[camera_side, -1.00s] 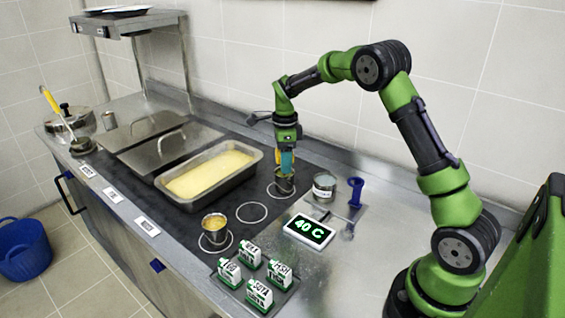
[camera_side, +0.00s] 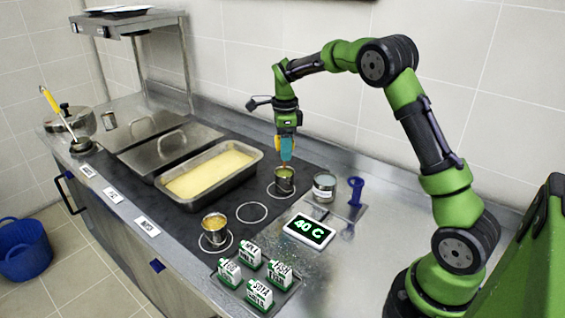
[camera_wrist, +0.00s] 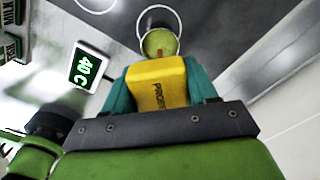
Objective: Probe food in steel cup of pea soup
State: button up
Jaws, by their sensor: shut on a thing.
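My gripper (camera_side: 286,150) is shut on a yellow probe (camera_wrist: 160,88) with dark lettering, held between teal fingers in the wrist view. It is above a steel cup (camera_side: 284,185) of green soup, which stands on a ringed spot at the right of the dark hob. The green soup (camera_wrist: 158,41) also shows ahead of the probe in the wrist view. A thin stem points down toward it; I cannot tell whether its tip is in the soup. A display (camera_side: 308,231) reads 40 C in green.
A second steel cup (camera_side: 214,236) holds yellow-orange food. A large pan (camera_side: 205,192) of yellow food lies left. A labelled tin (camera_side: 324,190) and a blue stand (camera_side: 355,192) are right of the green cup. Several small labelled markers (camera_side: 258,294) stand in front.

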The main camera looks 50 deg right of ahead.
jog(key=shift+r, duration=2.35)
